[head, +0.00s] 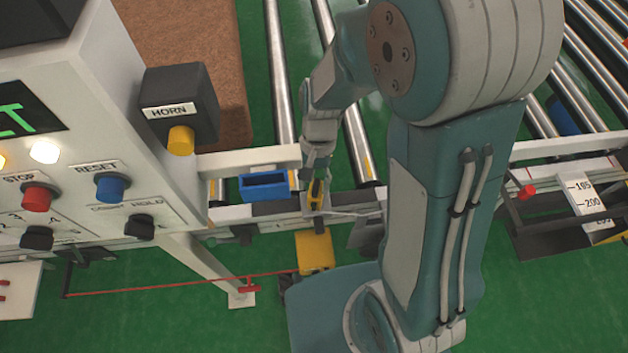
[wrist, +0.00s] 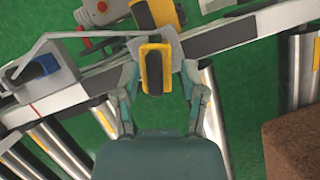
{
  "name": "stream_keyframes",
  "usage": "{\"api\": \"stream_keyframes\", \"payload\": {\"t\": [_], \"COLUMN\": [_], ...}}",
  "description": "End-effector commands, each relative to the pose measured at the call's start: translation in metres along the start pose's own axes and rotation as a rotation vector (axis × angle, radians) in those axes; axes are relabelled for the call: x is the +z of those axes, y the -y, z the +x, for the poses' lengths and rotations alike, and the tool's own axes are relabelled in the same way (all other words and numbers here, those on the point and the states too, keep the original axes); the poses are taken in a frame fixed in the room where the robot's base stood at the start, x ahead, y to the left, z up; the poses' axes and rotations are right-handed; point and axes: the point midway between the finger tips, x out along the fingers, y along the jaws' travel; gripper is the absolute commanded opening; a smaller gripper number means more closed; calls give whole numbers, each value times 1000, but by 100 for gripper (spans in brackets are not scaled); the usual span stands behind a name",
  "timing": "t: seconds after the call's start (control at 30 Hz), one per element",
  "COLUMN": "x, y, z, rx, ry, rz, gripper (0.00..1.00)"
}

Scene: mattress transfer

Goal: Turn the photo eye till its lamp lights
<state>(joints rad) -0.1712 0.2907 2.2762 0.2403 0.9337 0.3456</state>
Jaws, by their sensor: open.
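The photo eye, a small yellow-and-black block (head: 315,192), sits on a bracket on the conveyor's pale side rail. In the wrist view its yellow-and-dark body (wrist: 153,68) stands between the two fingers. My gripper (head: 318,172) reaches down over it from above. In the wrist view my gripper (wrist: 160,80) is open, with one finger on each side of the eye and a visible gap, at least on the right. I cannot make out a lit lamp on the eye; its far faces are hidden.
A control box with a HORN unit (head: 180,105) and buttons stands at the left. A blue box (head: 265,184) is on the rail beside the eye. Metal rollers (head: 283,80) run beyond the rail, next to a brown slab (head: 190,40).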

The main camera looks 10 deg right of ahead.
Motion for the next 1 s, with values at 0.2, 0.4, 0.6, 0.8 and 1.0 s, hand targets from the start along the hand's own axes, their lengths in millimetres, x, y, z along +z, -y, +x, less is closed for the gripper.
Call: {"api": "stream_keyframes", "payload": {"t": [0.2, 0.4, 0.6, 0.8, 1.0], "x": [0, 0, 0, 0, 0], "y": [-1, 0, 0, 1, 0], "z": [1, 1, 2, 2, 3], "rx": [-2, 0, 2, 71, 124], "ry": [0, -1, 0, 2, 3], "rz": [-1, -1, -3, -169, -295], "gripper": [54, 0, 0, 0, 0]}}
